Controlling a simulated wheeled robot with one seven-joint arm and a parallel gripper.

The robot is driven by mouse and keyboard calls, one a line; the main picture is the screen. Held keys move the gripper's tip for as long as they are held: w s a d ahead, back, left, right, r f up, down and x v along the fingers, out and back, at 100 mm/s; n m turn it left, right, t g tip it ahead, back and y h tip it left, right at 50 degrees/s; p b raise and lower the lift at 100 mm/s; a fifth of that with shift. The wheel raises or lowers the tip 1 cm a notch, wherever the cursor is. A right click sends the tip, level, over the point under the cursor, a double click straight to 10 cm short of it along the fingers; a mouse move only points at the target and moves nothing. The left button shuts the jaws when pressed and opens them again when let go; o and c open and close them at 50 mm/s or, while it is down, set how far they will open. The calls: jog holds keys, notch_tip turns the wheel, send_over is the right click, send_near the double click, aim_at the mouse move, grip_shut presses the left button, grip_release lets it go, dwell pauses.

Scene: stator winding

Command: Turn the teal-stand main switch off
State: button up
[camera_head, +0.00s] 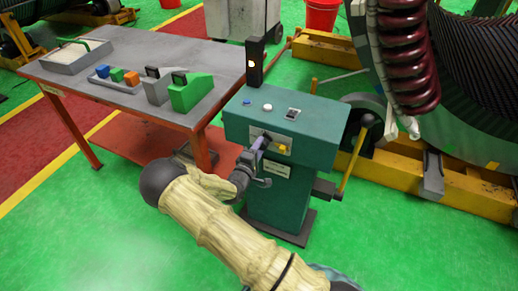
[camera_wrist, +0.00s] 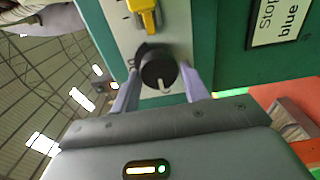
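The teal stand (camera_head: 282,195) stands right of the table, with a light switch plate on its front face. In the wrist view a round black knob (camera_wrist: 159,70) with a pale pointer mark sits on this plate (camera_wrist: 178,32). A yellow switch handle (camera_wrist: 146,14) is above the knob there; it also shows in the head view (camera_head: 282,149). My gripper (camera_wrist: 160,80) is at the plate with one pale purple finger on each side of the knob. The fingers are apart, with small gaps beside the knob; contact is not clear. In the head view my gripper (camera_head: 261,143) hides the knob.
The stand's top carries a blue button (camera_head: 247,102), a white button (camera_head: 267,107), a small rocker (camera_head: 292,113) and a dark signal post (camera_head: 254,61) with a lit lamp. A grey table (camera_head: 128,82) with coloured blocks is left. A yellow-framed machine (camera_head: 465,180) is right.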

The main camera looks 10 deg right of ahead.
jog(key=o, duration=0.3)
jog(key=v, duration=1.7)
jog(key=shift+s+a+b, duration=0.15)
jog(key=shift+b, duration=0.15)
